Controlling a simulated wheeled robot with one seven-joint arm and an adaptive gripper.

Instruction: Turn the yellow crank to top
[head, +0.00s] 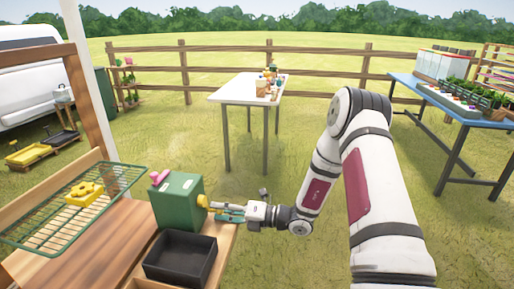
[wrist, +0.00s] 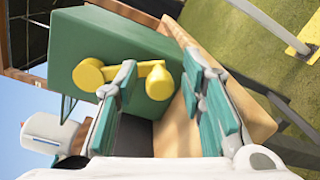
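A green box (head: 180,203) stands on the wooden table, with a yellow crank (head: 203,201) on its right face. In the wrist view the green box (wrist: 115,45) fills the upper middle. The yellow crank (wrist: 92,75) has a round end at left and an arm running right to a rounded knob (wrist: 160,84). The picture is turned, and the knob end lies toward the tabletop side. My gripper (wrist: 165,75) is open, its teal-padded fingers on either side of the knob; the left finger hides part of the crank arm. Contact cannot be told. My gripper (head: 230,209) also shows beside the box in the head view.
A black tray (head: 181,258) sits in front of the box on the wooden table (head: 115,240). A green wire rack (head: 45,228) with a yellow part (head: 84,193) is at left.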

